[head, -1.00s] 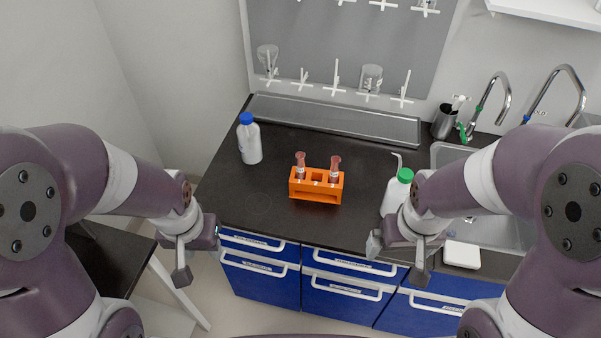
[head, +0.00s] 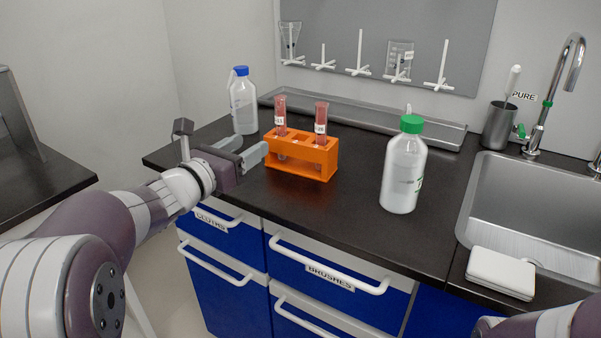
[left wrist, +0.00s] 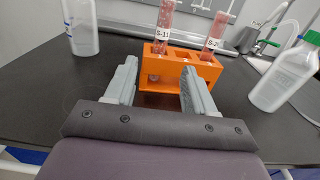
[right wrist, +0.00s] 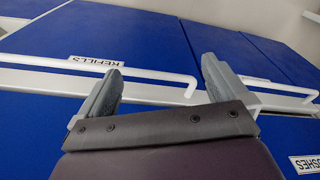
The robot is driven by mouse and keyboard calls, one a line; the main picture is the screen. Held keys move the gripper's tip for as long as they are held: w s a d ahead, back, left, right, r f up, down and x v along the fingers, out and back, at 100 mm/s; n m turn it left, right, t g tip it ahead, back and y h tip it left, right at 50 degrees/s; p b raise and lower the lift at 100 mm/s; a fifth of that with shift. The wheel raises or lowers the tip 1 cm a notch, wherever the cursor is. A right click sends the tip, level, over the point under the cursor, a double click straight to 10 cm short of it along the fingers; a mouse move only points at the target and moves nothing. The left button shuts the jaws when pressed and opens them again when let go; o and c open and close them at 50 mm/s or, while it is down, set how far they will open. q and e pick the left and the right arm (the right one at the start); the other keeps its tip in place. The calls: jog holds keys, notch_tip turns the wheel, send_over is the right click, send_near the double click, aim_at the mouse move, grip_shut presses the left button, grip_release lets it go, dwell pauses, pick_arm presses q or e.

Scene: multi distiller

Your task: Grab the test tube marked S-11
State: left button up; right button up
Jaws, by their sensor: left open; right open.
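The tube marked S-11 (head: 281,117) stands upright at the left end of an orange rack (head: 310,172) on the black counter. Its label reads S-11 in the left wrist view (left wrist: 162,35). A second reddish tube (head: 321,124) stands at the rack's right; its label starts with S-2, the rest is unclear. My left gripper (head: 246,151) is open and empty, just left of the rack. In the left wrist view its fingers (left wrist: 157,90) point at the rack, with the S-11 tube beyond them. My right gripper (right wrist: 160,85) is open and empty, facing the blue drawer fronts.
A blue-capped bottle (head: 243,105) stands behind my left gripper. A green-capped bottle (head: 404,170) stands right of the rack. A sink (head: 540,215) and white box (head: 501,273) are at the right. Drawer handles (head: 325,262) stick out below the counter edge.

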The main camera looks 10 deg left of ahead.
aim_at(278, 127)
pick_arm(q)
jog(key=x, duration=0.6)
jog(key=shift+w, duration=0.4)
jog(key=x, duration=0.5)
jog(key=shift+w+d+f, duration=0.1)
jog(key=shift+w+d, duration=0.15)
grip_shut()
